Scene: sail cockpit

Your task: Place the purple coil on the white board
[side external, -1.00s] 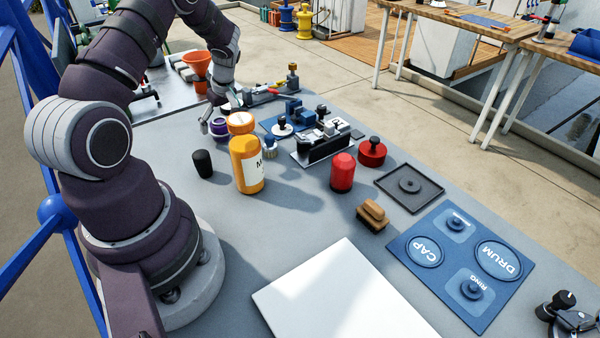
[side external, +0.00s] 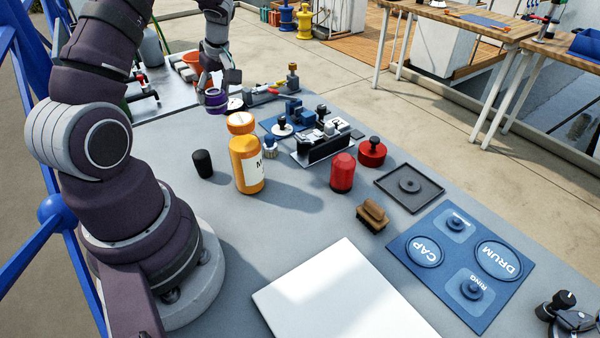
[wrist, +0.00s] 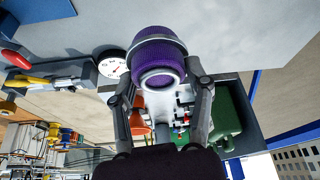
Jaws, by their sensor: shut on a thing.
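The purple coil (side external: 215,100) is a short wound cylinder with pale end rings. My gripper (side external: 216,84) is shut on it and holds it above the far left part of the grey table. In the wrist view the coil (wrist: 158,55) sits between the two fingertips of my gripper (wrist: 160,80). The white board (side external: 345,295) lies flat and empty at the front of the table, well apart from the coil.
An orange and white bottle (side external: 246,165), a black cylinder (side external: 202,164), a red cylinder (side external: 342,173) and a brown wooden block (side external: 372,214) stand between coil and board. A blue tray mat (side external: 462,255) lies right of the board. An orange funnel (side external: 190,72) stands behind.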

